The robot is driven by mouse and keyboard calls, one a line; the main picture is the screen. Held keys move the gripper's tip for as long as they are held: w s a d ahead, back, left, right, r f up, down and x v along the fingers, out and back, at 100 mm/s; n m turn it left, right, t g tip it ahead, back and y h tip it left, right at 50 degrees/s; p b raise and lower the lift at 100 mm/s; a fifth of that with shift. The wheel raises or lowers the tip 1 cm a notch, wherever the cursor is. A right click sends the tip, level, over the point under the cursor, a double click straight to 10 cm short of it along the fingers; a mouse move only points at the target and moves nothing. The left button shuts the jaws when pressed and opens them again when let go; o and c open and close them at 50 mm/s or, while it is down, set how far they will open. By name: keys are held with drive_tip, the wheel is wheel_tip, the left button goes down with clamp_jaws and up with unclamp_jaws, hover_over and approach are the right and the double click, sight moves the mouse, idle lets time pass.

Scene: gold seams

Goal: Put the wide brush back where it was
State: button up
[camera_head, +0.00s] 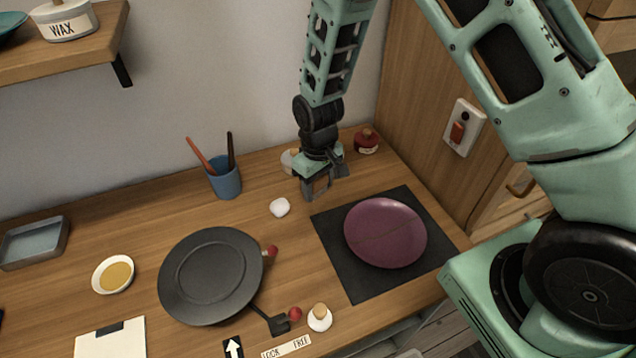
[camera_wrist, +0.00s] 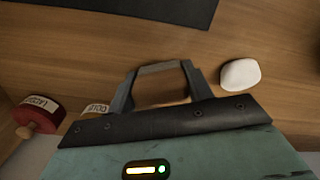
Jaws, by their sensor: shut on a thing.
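My gripper (camera_head: 318,190) hangs above the back of the worktop, between a white lump and a dark mat. It also shows in the wrist view (camera_wrist: 160,70), where a pale grey bar spans its fingertips. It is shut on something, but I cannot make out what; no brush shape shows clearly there. A blue cup (camera_head: 225,181) stands left of my gripper near the wall. An orange-red handle (camera_head: 200,155) and a dark handle (camera_head: 230,150) lean out of it. Their lower ends are hidden in the cup, so I cannot tell whether either is the wide brush.
A plum plate (camera_head: 386,233) lies on the dark mat (camera_head: 345,273). The white lump (camera_head: 279,207), gold jar (camera_head: 289,161) and red lacquer jar (camera_head: 366,141) are near my gripper. A dark round plate (camera_head: 210,275) and yellow-filled dish (camera_head: 114,274) lie left.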

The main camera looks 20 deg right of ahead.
drive_tip(key=o, duration=0.9)
drive_tip(key=shift+f, duration=0.15)
wheel_tip(320, 180, up, 12)
drive_tip(key=shift+f+b, duration=0.1)
drive_tip(key=shift+b, duration=0.9)
drive_tip(key=s+a+r+n, duration=0.1)
drive_tip(key=s+a+r, duration=0.1)
drive_tip(key=s, duration=0.6)
drive_tip(key=s+a+r+n, duration=0.1)
drive_tip(key=s+a+r, duration=0.1)
drive_tip(key=s, duration=0.6)
drive_tip(key=s+a+r+n, duration=0.1)
drive_tip(key=s+r, duration=0.3)
drive_tip(key=s, duration=0.5)
drive_tip(key=shift+a+r+y, duration=0.3)
drive_tip(key=shift+a, duration=0.35)
